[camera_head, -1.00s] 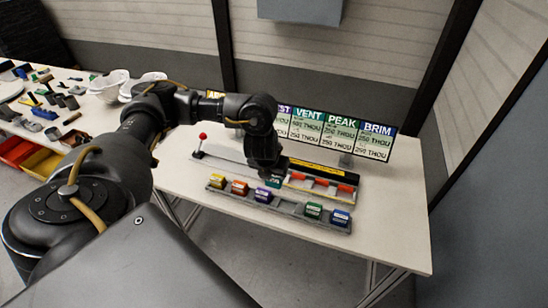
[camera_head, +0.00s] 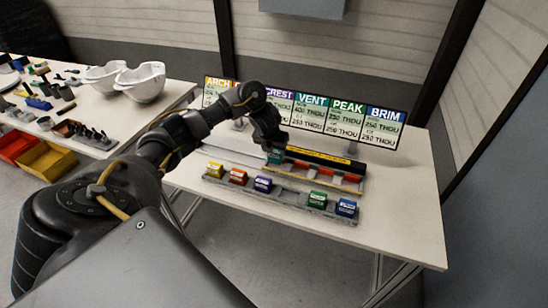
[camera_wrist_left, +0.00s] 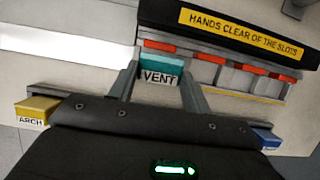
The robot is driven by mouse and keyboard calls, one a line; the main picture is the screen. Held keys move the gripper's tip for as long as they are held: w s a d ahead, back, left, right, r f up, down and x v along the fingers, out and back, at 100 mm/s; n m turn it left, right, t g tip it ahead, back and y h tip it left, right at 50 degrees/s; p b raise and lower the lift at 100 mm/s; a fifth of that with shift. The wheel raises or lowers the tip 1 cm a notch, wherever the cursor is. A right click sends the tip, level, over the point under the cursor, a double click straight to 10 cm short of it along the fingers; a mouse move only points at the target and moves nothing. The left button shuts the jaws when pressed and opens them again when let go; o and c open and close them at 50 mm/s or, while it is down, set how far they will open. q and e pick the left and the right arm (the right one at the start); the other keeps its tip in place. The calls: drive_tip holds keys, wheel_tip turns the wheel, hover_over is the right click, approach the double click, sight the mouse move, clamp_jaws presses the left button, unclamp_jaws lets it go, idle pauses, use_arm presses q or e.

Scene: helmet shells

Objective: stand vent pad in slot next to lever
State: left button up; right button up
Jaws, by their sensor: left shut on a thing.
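The vent pad (camera_wrist_left: 160,75) is a small block with a teal top and a white label reading VENT. My left gripper (camera_head: 272,147) is shut on it, with a finger on either side in the left wrist view. In the head view the pad (camera_head: 275,157) shows under the fingertips, at the left end of the slot rack (camera_head: 325,170). In the left wrist view it is in front of the leftmost red strip of the rack (camera_wrist_left: 238,80). I cannot tell whether it touches the rack. The lever is hidden behind my left arm. My right gripper is out of view.
A grey tray (camera_head: 290,195) in front holds yellow, orange, purple, green and blue pads, with a gap in the middle. A black bar (camera_wrist_left: 235,30) reading HANDS CLEAR OF THE SLOTS runs above the rack. Sign boards (camera_head: 310,115) stand behind.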

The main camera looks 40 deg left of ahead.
sight(273, 154)
use_arm(q)
wheel_tip(273, 154, down, 4)
drive_tip(key=shift+w+a+r+b, duration=0.15)
drive_tip(key=shift+b, duration=0.65)
drive_tip(key=shift+r, duration=0.1)
drive_tip(key=o, duration=1.1)
drive_tip(key=shift+c, duration=0.2)
drive_tip(key=shift+r, duration=0.1)
